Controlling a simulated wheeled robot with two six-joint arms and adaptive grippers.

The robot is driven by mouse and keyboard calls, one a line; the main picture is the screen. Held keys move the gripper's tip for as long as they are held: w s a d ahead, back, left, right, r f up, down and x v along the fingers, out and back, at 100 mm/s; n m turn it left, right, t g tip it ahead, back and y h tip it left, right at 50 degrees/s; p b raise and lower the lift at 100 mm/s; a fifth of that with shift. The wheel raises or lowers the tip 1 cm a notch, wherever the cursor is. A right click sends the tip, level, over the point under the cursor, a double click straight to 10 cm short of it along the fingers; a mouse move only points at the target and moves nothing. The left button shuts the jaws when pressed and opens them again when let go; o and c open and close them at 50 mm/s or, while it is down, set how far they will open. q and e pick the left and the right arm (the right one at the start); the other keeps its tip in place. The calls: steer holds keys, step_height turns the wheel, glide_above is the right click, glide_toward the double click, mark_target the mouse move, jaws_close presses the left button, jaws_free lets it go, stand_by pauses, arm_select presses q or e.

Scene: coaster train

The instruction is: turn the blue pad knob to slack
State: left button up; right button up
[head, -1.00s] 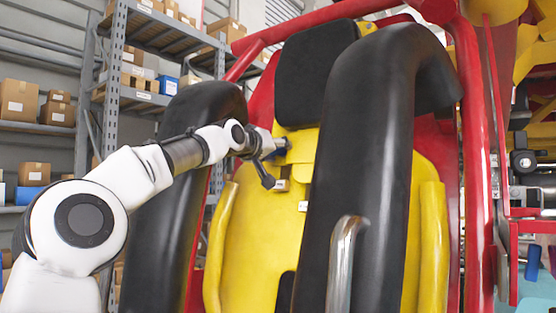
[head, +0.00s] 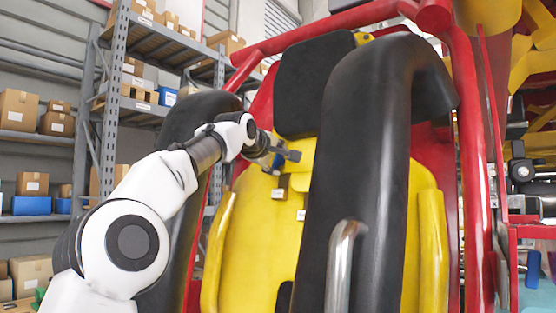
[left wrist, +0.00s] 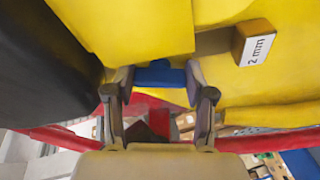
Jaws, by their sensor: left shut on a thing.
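The blue pad knob (left wrist: 160,75) shows in the left wrist view as a small blue bar between my fingertips, against the yellow seat back. In the head view a bit of blue shows at my left gripper (head: 280,156), beside the yellow seat back (head: 262,235) and below the black headrest (head: 308,88). My left gripper (left wrist: 160,80) is shut on the blue knob, one finger on each end. Part of the knob is hidden by the fingers. A small block marked "2 mm" (left wrist: 253,43) sits near the knob. My right gripper is in neither view.
A large black padded restraint (head: 365,160) stands right of my left gripper, and another black pad (head: 165,225) is behind my arm. Red frame tubes (head: 470,160) enclose the seat. Shelves with boxes (head: 110,105) stand at the left.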

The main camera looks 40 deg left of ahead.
arm_select(q)
steer(key=shift+n, duration=0.3)
steer(key=o, duration=0.9)
steer(key=shift+s+a, duration=0.1)
steer(key=shift+s, duration=0.15)
